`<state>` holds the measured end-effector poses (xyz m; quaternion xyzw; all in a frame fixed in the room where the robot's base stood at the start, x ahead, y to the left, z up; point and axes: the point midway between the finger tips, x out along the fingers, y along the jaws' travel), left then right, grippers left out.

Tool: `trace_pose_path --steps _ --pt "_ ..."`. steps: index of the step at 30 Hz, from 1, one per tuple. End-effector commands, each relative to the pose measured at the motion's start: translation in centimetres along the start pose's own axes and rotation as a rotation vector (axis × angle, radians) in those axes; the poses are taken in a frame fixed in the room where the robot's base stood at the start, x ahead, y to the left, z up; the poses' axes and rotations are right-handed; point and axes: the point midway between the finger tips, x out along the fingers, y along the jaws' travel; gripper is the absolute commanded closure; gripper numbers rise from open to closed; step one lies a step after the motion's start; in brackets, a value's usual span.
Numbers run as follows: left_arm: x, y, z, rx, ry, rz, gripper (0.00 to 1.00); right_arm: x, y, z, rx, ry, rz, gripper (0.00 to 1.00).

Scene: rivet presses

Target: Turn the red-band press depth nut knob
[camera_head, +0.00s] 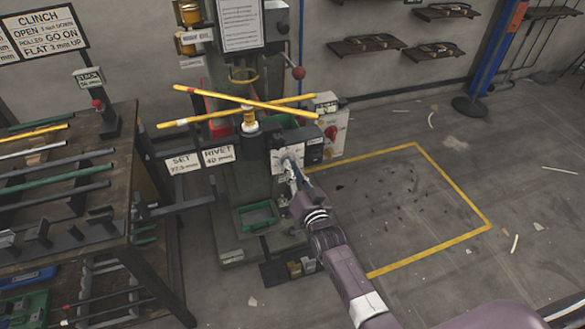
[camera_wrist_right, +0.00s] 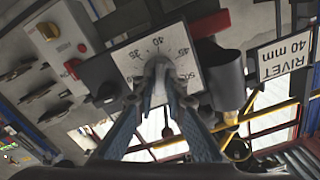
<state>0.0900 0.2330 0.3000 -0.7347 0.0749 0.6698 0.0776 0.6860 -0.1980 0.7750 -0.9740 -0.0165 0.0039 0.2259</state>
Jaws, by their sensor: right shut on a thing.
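The press (camera_head: 257,188) stands against the wall in the head view, with a white dial plate on its front. The dial plate (camera_wrist_right: 133,58) shows a numbered scale in the right wrist view, upside down there. The depth nut knob (camera_wrist_right: 158,66) is a grey knob at the middle of this dial. My right gripper (camera_wrist_right: 160,92) is shut on the knob, its two fingers on either side; it also shows in the head view (camera_head: 292,168). The fingers hide part of the knob and the lower dial. My left gripper is not in view.
A rack table (camera_head: 125,205) with several coloured rods stands at the left. A sign reading RIVET 40 mm (camera_head: 218,155) is beside the dial. Yellow bars (camera_head: 250,101) cross above. A control box with a red switch (camera_head: 331,132) is right of the dial. A yellow-outlined floor area (camera_head: 400,205) is clear apart from debris.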

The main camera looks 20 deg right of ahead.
Motion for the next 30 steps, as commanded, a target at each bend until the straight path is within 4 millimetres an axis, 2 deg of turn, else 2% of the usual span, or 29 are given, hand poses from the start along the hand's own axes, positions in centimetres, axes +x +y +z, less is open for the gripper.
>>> trace_pose_path --steps 15,30 --pt "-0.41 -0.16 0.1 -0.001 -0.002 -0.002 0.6 -0.02 0.02 0.04 -0.406 -0.001 0.001 1.0" --pt "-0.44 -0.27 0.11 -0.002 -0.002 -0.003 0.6 -0.02 -0.01 0.08 -0.536 -0.001 0.0 1.0"
